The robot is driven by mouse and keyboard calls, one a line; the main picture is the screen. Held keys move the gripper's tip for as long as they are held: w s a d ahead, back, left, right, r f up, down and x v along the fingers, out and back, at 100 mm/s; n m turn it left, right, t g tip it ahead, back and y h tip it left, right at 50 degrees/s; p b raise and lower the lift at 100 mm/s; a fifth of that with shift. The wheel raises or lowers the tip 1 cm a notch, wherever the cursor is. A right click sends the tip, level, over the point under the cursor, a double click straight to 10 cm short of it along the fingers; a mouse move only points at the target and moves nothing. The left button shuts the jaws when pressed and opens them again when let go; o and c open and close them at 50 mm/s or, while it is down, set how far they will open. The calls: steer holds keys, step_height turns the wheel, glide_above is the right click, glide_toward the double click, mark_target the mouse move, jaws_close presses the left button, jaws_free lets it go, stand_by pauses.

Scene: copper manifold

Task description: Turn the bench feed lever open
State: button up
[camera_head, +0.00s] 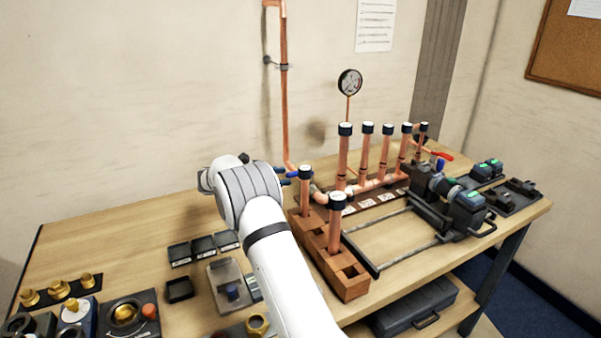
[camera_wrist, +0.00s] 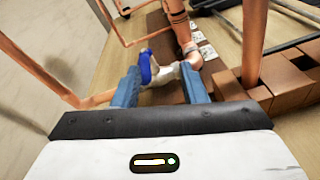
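The feed lever (camera_wrist: 147,68) is a short blue handle on a pale metallic valve body (camera_wrist: 166,74) in the copper line, seen in the wrist view. My gripper (camera_wrist: 160,70) is open, its two blue fingers apart on either side of the lever and valve. The lever sits nearer the left finger; I cannot tell whether they touch. In the head view my gripper (camera_head: 283,176) is at the left end of the manifold, and my wrist and the blue fingers make the lever hard to pick out there.
A brown block rack (camera_head: 350,287) with upright copper tubes stands close to the right of my gripper. The copper manifold (camera_head: 372,184) with several capped risers runs behind it. A copper pipe (camera_head: 284,110) climbs the wall. A red lever (camera_head: 441,155) is at the far right end.

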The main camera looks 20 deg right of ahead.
mark_target(297, 173)
steer(key=w+d, duration=0.1)
steer(key=d, duration=0.1)
steer(key=w+d+f+n+h+p, duration=0.1)
steer(key=d, duration=0.1)
steer(key=w+d+f+h+p, duration=0.1)
steer(key=d, duration=0.2)
steer(key=shift+d+t, duration=0.1)
steer(key=shift+t, duration=0.2)
jaws_close()
stand_by(0.4)
